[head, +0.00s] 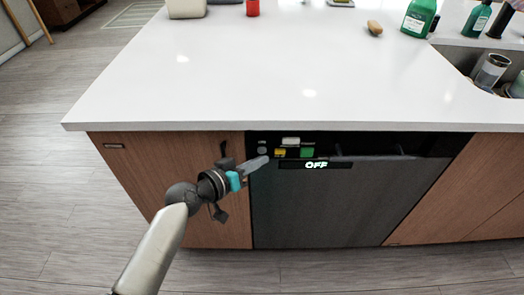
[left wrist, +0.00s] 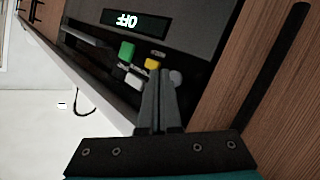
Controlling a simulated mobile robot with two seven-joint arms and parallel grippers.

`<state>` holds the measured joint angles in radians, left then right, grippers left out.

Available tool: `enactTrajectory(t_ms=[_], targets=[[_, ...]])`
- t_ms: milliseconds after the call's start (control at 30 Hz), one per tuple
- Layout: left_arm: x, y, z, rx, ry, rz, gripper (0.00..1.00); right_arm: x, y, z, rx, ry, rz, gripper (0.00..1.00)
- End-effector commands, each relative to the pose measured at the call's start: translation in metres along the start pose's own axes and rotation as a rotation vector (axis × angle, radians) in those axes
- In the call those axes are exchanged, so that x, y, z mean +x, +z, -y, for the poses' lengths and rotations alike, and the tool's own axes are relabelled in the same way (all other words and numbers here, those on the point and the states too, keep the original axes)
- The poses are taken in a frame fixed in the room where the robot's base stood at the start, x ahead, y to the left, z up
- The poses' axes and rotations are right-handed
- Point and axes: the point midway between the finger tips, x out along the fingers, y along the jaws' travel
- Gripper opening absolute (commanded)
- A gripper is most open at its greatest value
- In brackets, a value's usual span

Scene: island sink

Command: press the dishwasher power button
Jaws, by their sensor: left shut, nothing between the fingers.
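The dishwasher (head: 345,205) is a dark grey panel in the island front, under the white counter. Its display (head: 317,165) reads "OFF"; it also shows in the left wrist view (left wrist: 136,22). Above and left of the display are a grey round button (head: 262,150), a yellow button (head: 280,153), a green button (head: 307,152) and a white part (head: 290,141). Their labels are too small to read. My left gripper (head: 265,159) is shut and empty, its tips just below the grey button. In the left wrist view the tips are close to the grey (left wrist: 176,77) and yellow (left wrist: 152,63) buttons; contact is unclear.
The white countertop (head: 240,75) overhangs just above the buttons. Wooden cabinet fronts (head: 140,175) flank the dishwasher. Bottles (head: 418,18), a brush (head: 374,28) and a sink (head: 470,62) with cups are at the far right. The floor in front is clear.

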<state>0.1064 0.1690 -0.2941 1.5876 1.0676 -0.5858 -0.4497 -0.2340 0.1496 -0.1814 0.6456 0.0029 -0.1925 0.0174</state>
Motion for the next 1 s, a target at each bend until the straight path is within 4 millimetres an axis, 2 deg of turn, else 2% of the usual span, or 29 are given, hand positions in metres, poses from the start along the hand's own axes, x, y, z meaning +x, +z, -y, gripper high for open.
enactTrajectory(t_ms=[1000], targets=[[-0.0002, 0.0002, 0.0000, 0.000, 0.000, 0.000, 0.00, 0.0003, 0.0037, 0.0061, 0.003, -0.008, 0.008, 0.50]])
